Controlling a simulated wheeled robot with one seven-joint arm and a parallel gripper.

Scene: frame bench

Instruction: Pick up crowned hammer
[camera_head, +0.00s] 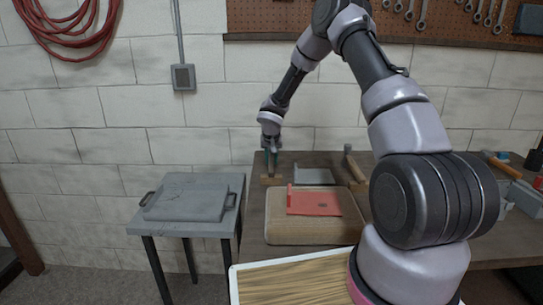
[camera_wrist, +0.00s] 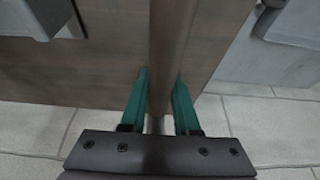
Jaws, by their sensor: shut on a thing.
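The crowned hammer shows in the wrist view as a long brown wooden handle (camera_wrist: 172,35) running from the top edge down between my fingers. In the head view a small tan wooden piece (camera_head: 270,181) at its lower end sits at the bench's left end. The crown detail is too small to make out. My gripper (camera_wrist: 161,77) has teal fingers, one on each side of the handle, shut on it. In the head view my gripper (camera_head: 270,156) points down just above the tan piece. I cannot tell whether the hammer touches the bench.
A red tray-like piece (camera_head: 318,203) lies on a tan case (camera_head: 290,230) close by. A grey holder (camera_head: 314,176) stands behind it. Another wooden-handled tool (camera_head: 352,166) stands to the right. A grey side table (camera_head: 190,228) stands left, beyond a gap. The wall is close behind.

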